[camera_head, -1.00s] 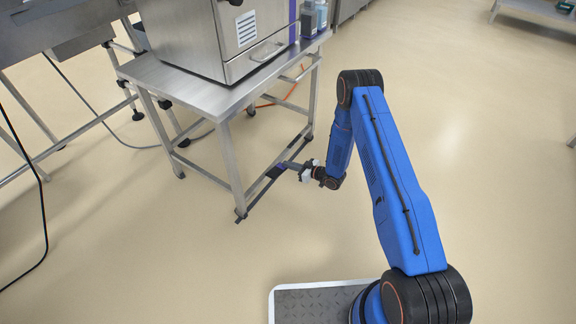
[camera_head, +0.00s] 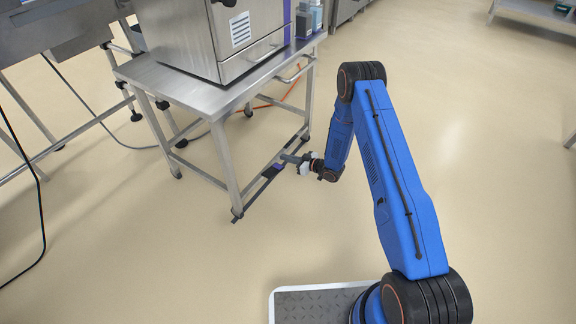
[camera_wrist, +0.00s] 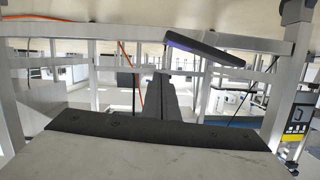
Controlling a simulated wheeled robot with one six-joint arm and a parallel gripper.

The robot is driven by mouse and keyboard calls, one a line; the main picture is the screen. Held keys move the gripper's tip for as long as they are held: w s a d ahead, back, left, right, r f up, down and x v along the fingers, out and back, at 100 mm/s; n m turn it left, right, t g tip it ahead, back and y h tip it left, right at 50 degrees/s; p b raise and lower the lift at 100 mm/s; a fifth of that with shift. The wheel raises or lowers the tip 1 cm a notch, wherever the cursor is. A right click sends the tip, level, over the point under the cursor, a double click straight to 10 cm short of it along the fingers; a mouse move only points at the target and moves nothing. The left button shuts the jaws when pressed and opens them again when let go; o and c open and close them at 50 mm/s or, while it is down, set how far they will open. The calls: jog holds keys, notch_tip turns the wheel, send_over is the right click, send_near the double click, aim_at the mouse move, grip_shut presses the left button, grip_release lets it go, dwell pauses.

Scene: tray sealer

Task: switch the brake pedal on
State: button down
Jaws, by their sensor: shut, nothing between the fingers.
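The brake pedal (camera_head: 272,171) is a dark bar with a purple part, low between the front legs of the steel cart. In the wrist view it is a dark slanted plate (camera_wrist: 205,50) with a purple edge, its left end higher in the picture. My gripper (camera_head: 284,158) is low beside the cart's front, close to the pedal. In the wrist view its shut dark fingers (camera_wrist: 160,78) point toward the cart, just below the plate's left end in the picture. Nothing is held. Whether the fingertips touch the pedal cannot be told.
The steel cart (camera_head: 190,98) carries a tray sealer (camera_head: 200,45). Its legs and low rails stand around the pedal. An orange hose (camera_head: 285,97) and grey cables lie behind. Another steel frame stands at the left. The floor (camera_head: 480,190) at the right is clear.

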jog(key=v, duration=0.9)
jog(key=shift+d+f, duration=0.25)
jog(key=shift+d, duration=0.05)
jog(key=shift+w, duration=0.1)
